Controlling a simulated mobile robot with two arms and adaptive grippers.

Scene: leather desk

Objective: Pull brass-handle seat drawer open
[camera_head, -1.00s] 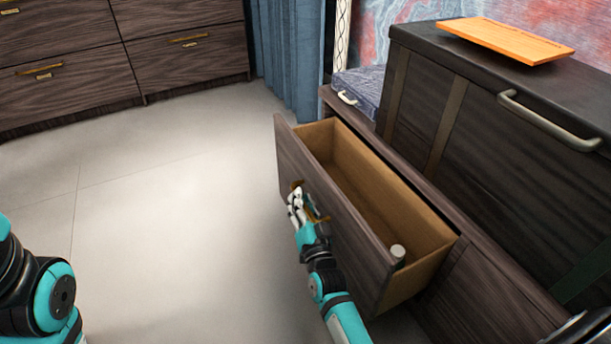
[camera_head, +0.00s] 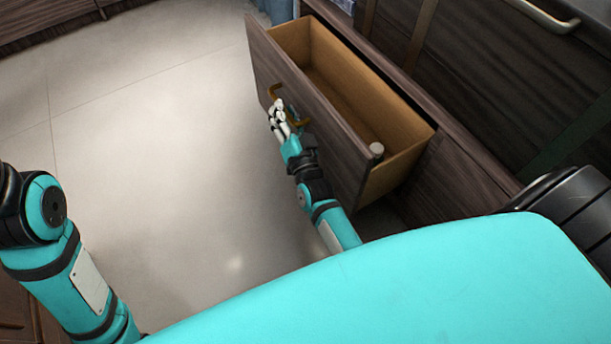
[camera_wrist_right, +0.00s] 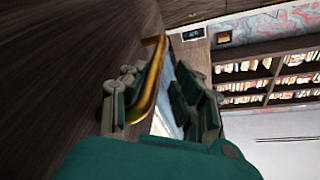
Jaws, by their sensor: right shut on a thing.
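The seat drawer (camera_head: 318,122) is pulled well out of the dark wood bench, and its light wooden inside shows in the head view. A small pale cylinder (camera_head: 376,149) stands at its near end. The brass handle (camera_head: 273,91) is on the drawer's front. My right gripper (camera_head: 277,112) is shut on this handle. In the right wrist view, the brass handle (camera_wrist_right: 150,82) runs between the fingers of the right gripper (camera_wrist_right: 157,100). My left arm is at the left edge of the head view, and its gripper is out of the picture.
The bench (camera_head: 455,165) carries a large dark chest (camera_head: 490,70) with a metal handle (camera_head: 545,15). Open pale floor (camera_head: 150,150) lies left of the drawer. In the right wrist view, shelves of books (camera_wrist_right: 270,80) stand in the distance.

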